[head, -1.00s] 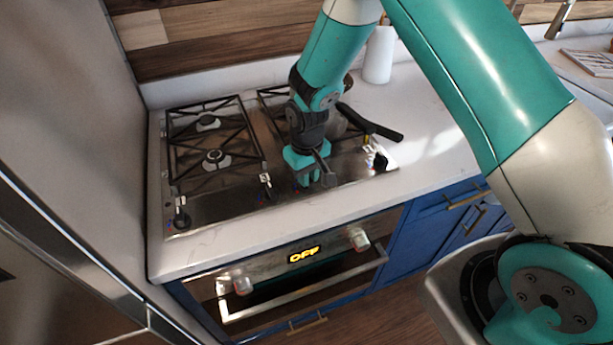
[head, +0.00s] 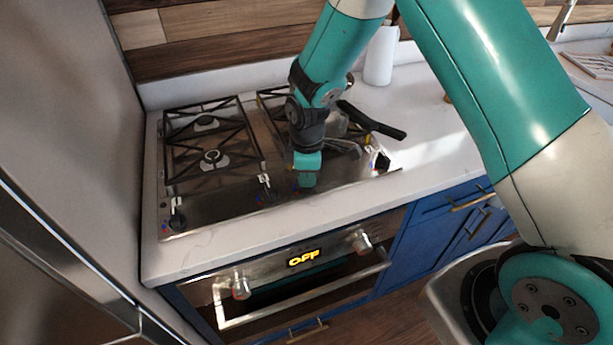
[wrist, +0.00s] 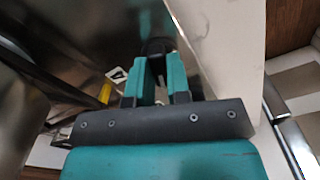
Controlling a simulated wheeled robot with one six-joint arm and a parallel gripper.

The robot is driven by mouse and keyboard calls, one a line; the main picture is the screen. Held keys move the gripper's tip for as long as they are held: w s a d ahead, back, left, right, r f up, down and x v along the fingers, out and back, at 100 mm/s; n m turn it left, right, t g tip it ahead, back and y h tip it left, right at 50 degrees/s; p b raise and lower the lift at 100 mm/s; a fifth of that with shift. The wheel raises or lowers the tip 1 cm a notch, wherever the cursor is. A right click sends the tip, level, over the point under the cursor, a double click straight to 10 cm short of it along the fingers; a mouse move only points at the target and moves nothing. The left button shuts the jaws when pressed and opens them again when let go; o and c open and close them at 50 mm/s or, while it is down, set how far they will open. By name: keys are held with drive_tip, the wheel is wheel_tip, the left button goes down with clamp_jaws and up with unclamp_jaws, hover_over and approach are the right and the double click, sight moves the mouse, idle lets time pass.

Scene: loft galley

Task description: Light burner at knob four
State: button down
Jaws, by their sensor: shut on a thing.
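My gripper (head: 307,182) points down at the front strip of the steel cooktop (head: 225,208), between the other visible knobs. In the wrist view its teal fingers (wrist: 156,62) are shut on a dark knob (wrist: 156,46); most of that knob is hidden. I cannot read its number. Other knobs show at the front left (head: 177,214), left of my gripper (head: 265,184) and at the right end (head: 380,160). The left burners (head: 214,158) show no flame. The right burners are partly hidden behind my arm and a pan, and I see no flame there.
A pan with a black handle (head: 372,120) sits on the right grate, close behind my gripper. A white paper roll (head: 380,55) stands at the back. The oven display (head: 304,258) reads OFF. The white counter (head: 430,130) to the right is mostly clear.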

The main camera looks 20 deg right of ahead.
drive_tip(key=n, duration=0.4)
drive_tip(key=shift+b, duration=0.35)
drive_tip(key=shift+w+n, duration=0.1)
drive_tip(key=shift+n, duration=1.6)
drive_tip(key=shift+r, duration=0.1)
drive_tip(key=c, duration=1.1)
unclamp_jaws()
